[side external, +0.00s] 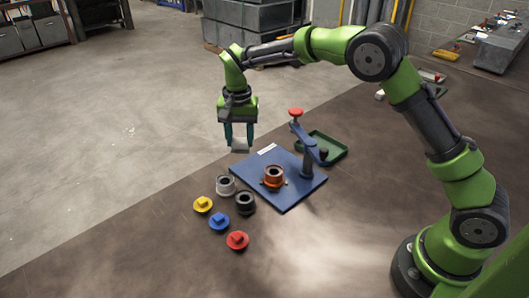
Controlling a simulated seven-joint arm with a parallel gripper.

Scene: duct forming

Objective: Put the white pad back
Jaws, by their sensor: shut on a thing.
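My gripper (239,137) points down in the side external view, above the far left corner of the blue base plate. It is shut on a white pad (239,146), held between its teal fingers. The pad appears raised above the table, though its exact height is hard to tell. A yellow pad (203,204), a blue pad (219,221) and a red pad (237,240) sit in a slanting row on the brown table. Each has a small raised block on top.
The blue base plate (283,202) carries an orange ring (273,176) and a blue lever stand (307,160) with a red knob (296,113). A green tray (330,143) lies behind. The table's left front is clear.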

